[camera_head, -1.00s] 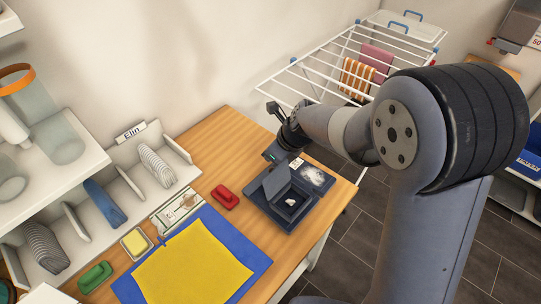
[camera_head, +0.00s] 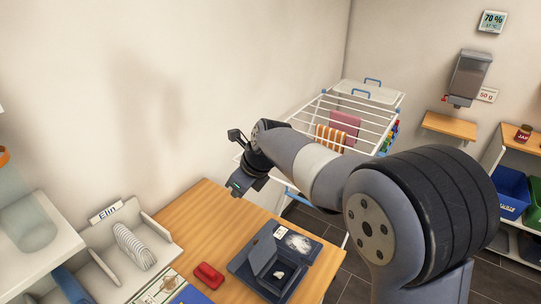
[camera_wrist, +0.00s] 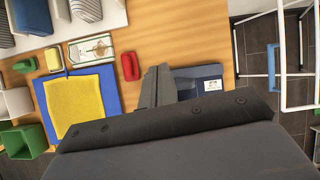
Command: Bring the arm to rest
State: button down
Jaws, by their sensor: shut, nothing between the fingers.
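My gripper (camera_head: 238,187) is at the end of my raised arm, above the back of the wooden table (camera_head: 196,212) in the head view. In the wrist view its grey fingers (camera_wrist: 157,72) are together, with nothing seen between them. The gripper stands apart from the dark blue box (camera_head: 244,271) on the table. This box also shows partly in the wrist view (camera_wrist: 205,76), right of the fingers, and is partly hidden by my wrist.
A red object (camera_head: 208,275) lies left of the box. A yellow cloth (camera_wrist: 78,105) lies on a blue mat (camera_wrist: 43,97). A white divided shelf (camera_head: 93,249) stands at left. A white drying rack (camera_head: 381,122) stands beyond the table. Air around the gripper looks clear.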

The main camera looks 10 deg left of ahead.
jog(key=shift+d+f, duration=0.1)
jog(key=s+d+f, duration=0.1)
jog(key=d+f, duration=0.1)
jog(key=s+d+f+p, duration=0.1)
jog(key=d+f, duration=0.1)
jog(key=s+d+f, duration=0.1)
jog(key=d+f, duration=0.1)
jog(key=f, duration=0.1)
jog(key=x, duration=0.3)
jog(key=shift+f, duration=0.15)
jog(key=shift+s+a+f, duration=0.1)
jog(key=shift+a+f, duration=0.05)
jog(key=shift+f, duration=0.25)
